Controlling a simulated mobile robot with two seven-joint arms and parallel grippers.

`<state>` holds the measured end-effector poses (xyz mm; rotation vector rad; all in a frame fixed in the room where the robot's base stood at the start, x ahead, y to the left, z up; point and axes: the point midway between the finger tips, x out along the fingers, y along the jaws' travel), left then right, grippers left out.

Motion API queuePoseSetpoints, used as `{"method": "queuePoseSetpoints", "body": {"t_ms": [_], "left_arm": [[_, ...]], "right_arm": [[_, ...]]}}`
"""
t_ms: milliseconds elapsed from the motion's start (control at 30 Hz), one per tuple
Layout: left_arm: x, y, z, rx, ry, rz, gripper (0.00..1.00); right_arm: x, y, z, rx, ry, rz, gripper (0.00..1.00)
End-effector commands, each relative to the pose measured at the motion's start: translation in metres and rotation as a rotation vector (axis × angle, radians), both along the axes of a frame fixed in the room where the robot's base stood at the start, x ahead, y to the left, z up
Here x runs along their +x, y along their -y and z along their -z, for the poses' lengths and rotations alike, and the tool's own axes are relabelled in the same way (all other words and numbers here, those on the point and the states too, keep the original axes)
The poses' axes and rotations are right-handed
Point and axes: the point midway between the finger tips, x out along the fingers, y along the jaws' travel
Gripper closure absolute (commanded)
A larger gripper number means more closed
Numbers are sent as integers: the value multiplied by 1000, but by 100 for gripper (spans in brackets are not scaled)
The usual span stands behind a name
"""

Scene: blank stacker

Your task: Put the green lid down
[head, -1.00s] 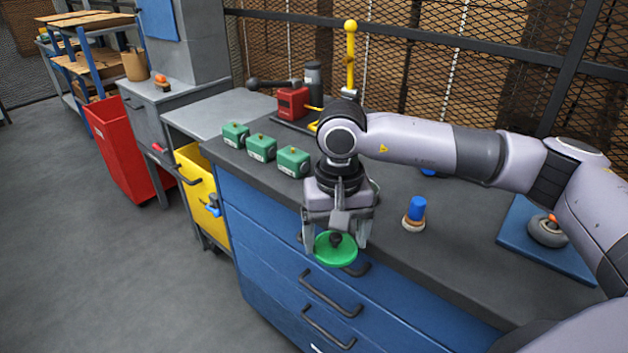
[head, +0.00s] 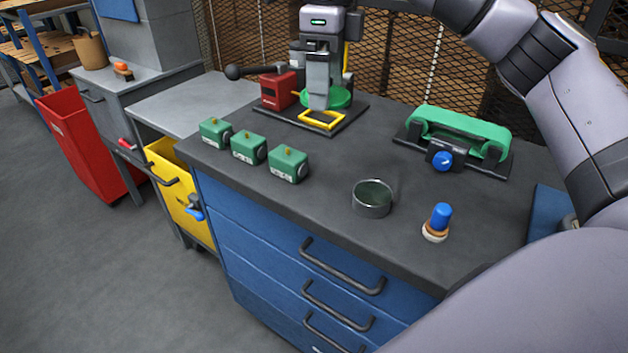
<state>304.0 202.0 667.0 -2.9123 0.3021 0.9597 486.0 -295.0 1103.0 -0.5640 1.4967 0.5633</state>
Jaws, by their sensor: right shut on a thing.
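The green lid (head: 341,98) is partly hidden behind the fingers of my right gripper (head: 319,98). My right gripper is shut on the lid and points down at the back of the bench, over the dark base plate (head: 300,126) of the red machine. In the picture the lid lies just above a yellow frame (head: 321,120) on that plate. I cannot tell whether the lid touches anything below it. My left gripper is out of view.
A red machine (head: 277,92) with a black-knobbed lever stands left of my gripper. Several green boxes (head: 249,147) line the bench's left side. A round metal cup (head: 372,199), a blue-topped piece (head: 440,217) and a green belt device (head: 459,130) stand right. Bench middle is clear.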

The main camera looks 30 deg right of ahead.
Motion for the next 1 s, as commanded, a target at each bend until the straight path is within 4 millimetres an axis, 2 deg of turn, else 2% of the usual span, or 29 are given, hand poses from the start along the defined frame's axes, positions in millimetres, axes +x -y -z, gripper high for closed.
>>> {"method": "queuePoseSetpoints", "body": {"t_ms": [133, 233, 700, 900, 1000], "left_arm": [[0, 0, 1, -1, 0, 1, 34], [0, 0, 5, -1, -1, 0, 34], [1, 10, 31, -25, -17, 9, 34], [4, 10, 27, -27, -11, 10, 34], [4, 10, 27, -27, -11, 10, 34]], "right_arm": [[-1, 3, -10, 1, 1, 108, 48], [-1, 3, -2, 0, -3, 132, 48], [-2, 3, 105, 1, -6, 131, 48], [-2, 4, 137, -1, -2, 133, 48], [-1, 4, 144, -1, -1, 133, 48]]}}
